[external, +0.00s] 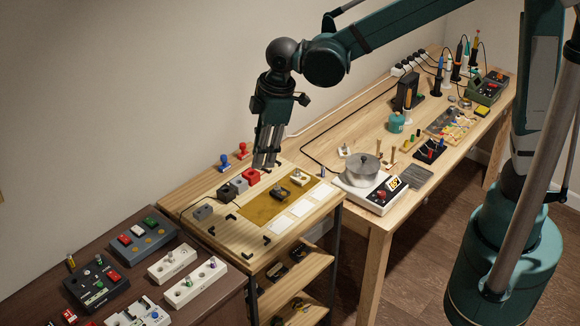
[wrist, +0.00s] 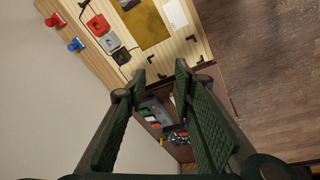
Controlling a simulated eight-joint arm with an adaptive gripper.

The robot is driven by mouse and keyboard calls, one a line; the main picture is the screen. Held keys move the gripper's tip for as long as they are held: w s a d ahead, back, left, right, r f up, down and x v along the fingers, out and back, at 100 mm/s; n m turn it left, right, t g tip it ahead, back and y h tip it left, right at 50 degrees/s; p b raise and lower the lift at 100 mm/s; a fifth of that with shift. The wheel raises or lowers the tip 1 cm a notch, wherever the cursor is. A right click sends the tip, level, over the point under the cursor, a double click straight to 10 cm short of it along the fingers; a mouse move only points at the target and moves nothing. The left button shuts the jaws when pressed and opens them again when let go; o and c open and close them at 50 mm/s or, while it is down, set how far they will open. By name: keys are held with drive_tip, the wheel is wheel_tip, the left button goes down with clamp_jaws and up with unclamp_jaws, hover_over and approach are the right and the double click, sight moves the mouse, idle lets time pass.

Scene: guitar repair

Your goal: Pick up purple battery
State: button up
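No purple battery can be made out for certain. Small upright pieces with coloured tops, one perhaps purple, stand on the white holders (external: 205,283) at the lower left of the external view; they are too small to identify. My gripper (external: 265,163) hangs fingers down over the back of the wooden board, close to the red block (external: 251,177). In the wrist view my gripper (wrist: 160,72) shows two separated fingers with nothing between them. The board's edge and the dark table beyond show past the fingertips.
The wooden board (external: 230,240) carries a grey block (external: 239,185), a black block and a mustard mat. Red and blue stamps stand behind it. A scale with a metal pot (external: 364,170) is to the right. Button boxes (external: 146,238) crowd the dark table at left.

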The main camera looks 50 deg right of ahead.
drive_tip(key=a+f+n+g+p, duration=0.1)
drive_tip(key=a+f+n, duration=0.15)
drive_tip(key=a, duration=0.35)
drive_tip(key=a+f+n+p, duration=0.1)
drive_tip(key=a+f, duration=0.3)
drive_tip(key=a, duration=0.2)
drive_tip(key=n+g+h+p, duration=0.1)
drive_tip(key=n, duration=0.2)
hover_over(212, 259)
drive_tip(key=shift+m, duration=0.25)
wheel_tip(212, 259, down, 8)
drive_tip(key=shift+s+r, duration=0.1)
drive_tip(key=shift+f, duration=1.35)
drive_tip(key=shift+f, duration=0.15)
drive_tip(key=shift+f+p, duration=0.4)
drive_tip(key=shift+f, duration=2.05)
clamp_jaws()
